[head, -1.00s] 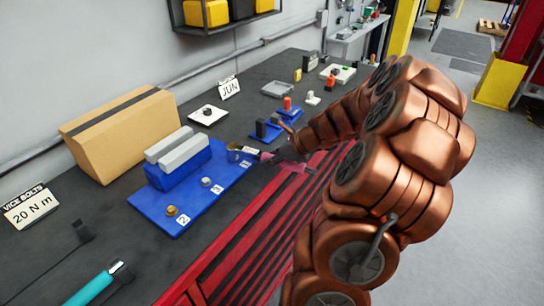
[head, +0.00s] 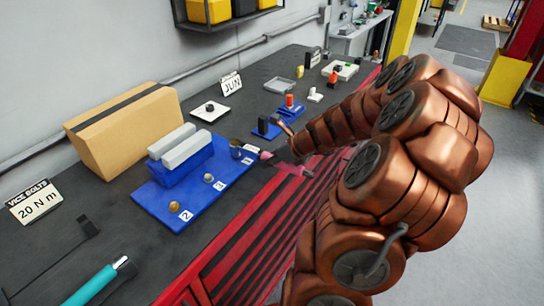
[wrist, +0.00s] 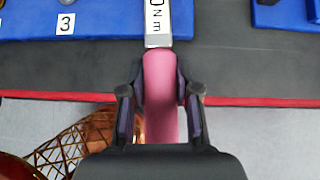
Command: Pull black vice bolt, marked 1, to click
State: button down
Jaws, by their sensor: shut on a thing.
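My gripper (wrist: 161,115) is shut on the pink handle (wrist: 161,75) of a torque wrench. The wrench's pale scale, lettered "N m", shows at the top of the wrist view (wrist: 158,20). In the head view the pink handle (head: 266,155) points away from the blue vice plate (head: 205,200), and the wrench's dark head (head: 237,147) is over the plate's far right corner. The black bolt marked 1 is not clearly seen; the wrench head seems to cover that spot, and whether it is seated cannot be told. Bolt 2 (head: 174,205) is brass-coloured, bolt 3 (head: 208,178) silver.
The vice's blue-grey jaws (head: 181,157) stand on the plate. A cardboard box (head: 120,130) is behind it, and a "20 N m" sign (head: 35,202) left. A second blue plate with posts (head: 270,130) lies right of the wrench. The red bench front (head: 245,245) is below.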

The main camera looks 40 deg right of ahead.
jog(key=shift+s+a+m+h, duration=0.15)
jog(key=shift+a+m+h, duration=0.2)
jog(key=shift+a, duration=0.25)
jog(key=shift+a+m, duration=0.15)
jog(key=shift+m, duration=0.1)
dwell(0.3)
jog(key=shift+r, duration=2.5)
jog(key=shift+s, duration=0.1)
